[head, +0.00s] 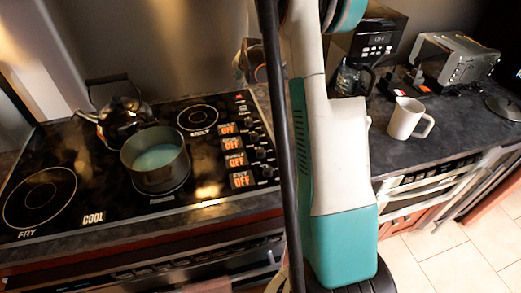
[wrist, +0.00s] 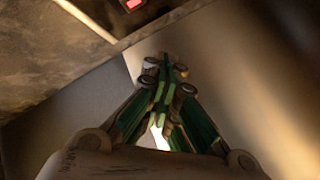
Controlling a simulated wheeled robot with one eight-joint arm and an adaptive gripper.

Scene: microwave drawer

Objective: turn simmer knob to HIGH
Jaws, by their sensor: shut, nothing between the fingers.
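The stovetop's control strip in the head view has a column of lit orange displays (head: 236,160) that read OFF. Small dark knobs (head: 266,171) stand in a column just to their right. The small labels are too blurred for me to tell which knob is simmer. My gripper (wrist: 164,72) shows in the wrist view with its fingers together and nothing between them. It is apart from any knob in that view. In the head view my arm hides the gripper.
A pot (head: 156,160) with bluish contents sits on a burner, with a dark kettle (head: 122,120) behind it. A white mug (head: 408,118), a coffee maker (head: 370,45) and a toaster (head: 455,60) stand on the right counter. The wrist view shows a small red light (wrist: 132,4).

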